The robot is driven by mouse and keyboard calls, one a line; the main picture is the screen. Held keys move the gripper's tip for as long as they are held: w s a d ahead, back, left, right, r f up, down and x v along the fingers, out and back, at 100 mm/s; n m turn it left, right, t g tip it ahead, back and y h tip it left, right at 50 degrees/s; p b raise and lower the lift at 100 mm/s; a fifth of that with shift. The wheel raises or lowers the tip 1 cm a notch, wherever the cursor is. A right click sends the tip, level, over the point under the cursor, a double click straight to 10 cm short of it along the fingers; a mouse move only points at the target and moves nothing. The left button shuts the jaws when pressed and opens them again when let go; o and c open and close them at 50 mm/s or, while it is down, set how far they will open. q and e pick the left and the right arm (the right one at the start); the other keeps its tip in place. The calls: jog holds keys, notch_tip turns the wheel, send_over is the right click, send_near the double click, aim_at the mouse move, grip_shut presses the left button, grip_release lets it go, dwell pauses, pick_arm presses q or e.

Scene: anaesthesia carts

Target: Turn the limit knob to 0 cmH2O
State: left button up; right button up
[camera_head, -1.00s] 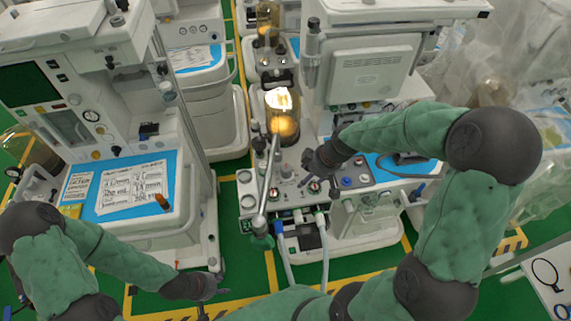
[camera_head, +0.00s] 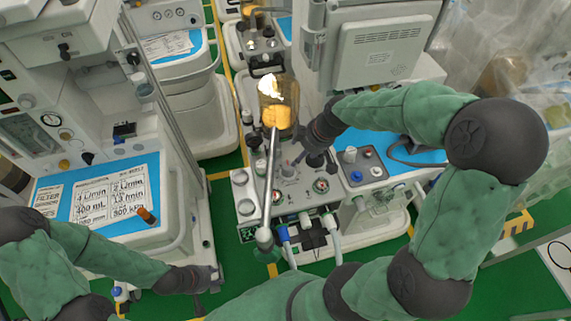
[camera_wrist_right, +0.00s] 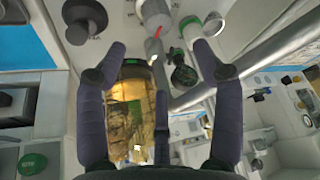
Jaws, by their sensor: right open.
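My right gripper (camera_head: 314,162) is open above the control panel (camera_head: 270,215) of the middle anaesthesia cart.
A metal pole (camera_head: 269,185) rises beside the panel's knobs. A glass canister with amber contents (camera_head: 277,113) stands just behind. Hoses (camera_head: 332,238) hang at the cart's front. Another cart with a blue worktop (camera_head: 45,190) stands at the left. Green floor lies between them.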

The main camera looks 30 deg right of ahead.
aim_at(289, 166)
jog(key=b+x, duration=0.2)
jog(key=x, duration=0.9)
jog(key=shift+w+f+b, duration=0.1)
jog(key=shift+f+b, duration=0.15)
jog(key=shift+b, duration=0.05)
jog(key=c, duration=1.1)
